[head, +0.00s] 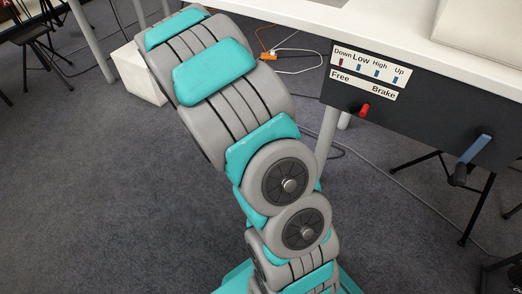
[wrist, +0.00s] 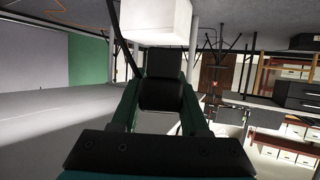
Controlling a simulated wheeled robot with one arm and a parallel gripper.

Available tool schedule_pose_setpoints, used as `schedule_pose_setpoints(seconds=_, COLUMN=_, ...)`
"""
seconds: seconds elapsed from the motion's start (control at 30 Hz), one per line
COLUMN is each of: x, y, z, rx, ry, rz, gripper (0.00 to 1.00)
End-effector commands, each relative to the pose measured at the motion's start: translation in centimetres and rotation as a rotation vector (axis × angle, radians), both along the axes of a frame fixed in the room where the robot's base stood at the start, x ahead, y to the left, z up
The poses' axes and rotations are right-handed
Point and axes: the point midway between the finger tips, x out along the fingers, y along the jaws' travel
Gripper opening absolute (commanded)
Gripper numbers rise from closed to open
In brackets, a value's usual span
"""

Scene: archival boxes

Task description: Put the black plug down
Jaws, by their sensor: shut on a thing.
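The black plug (wrist: 162,94) shows in the middle of the wrist view as a dark block between the two fingers of my gripper (wrist: 161,108). My gripper is shut on it. A white block (wrist: 155,22) is just beyond the plug in that view; I cannot tell whether they touch. In the head view, my arm hides both the gripper and the plug.
A white box (head: 138,74) stands on the carpet left of my arm. An orange socket block (head: 268,56) with white cables lies beyond.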

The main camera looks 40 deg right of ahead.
Motion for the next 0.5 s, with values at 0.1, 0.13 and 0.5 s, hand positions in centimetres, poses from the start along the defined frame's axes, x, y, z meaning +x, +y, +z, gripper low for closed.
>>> schedule_pose_setpoints(seconds=0.1, x=-0.2, y=-3.8, z=-5.5, rx=0.004, ry=0.009, rz=-0.147, gripper=0.0)
schedule_pose_setpoints(seconds=0.13, x=-0.4, y=-4.8, z=-6.7, rx=0.004, ry=0.008, rz=-0.185, gripper=0.0)
schedule_pose_setpoints(seconds=0.5, x=-7.9, y=-16.7, z=-21.7, rx=-0.001, ry=0.012, rz=-0.644, gripper=0.0)
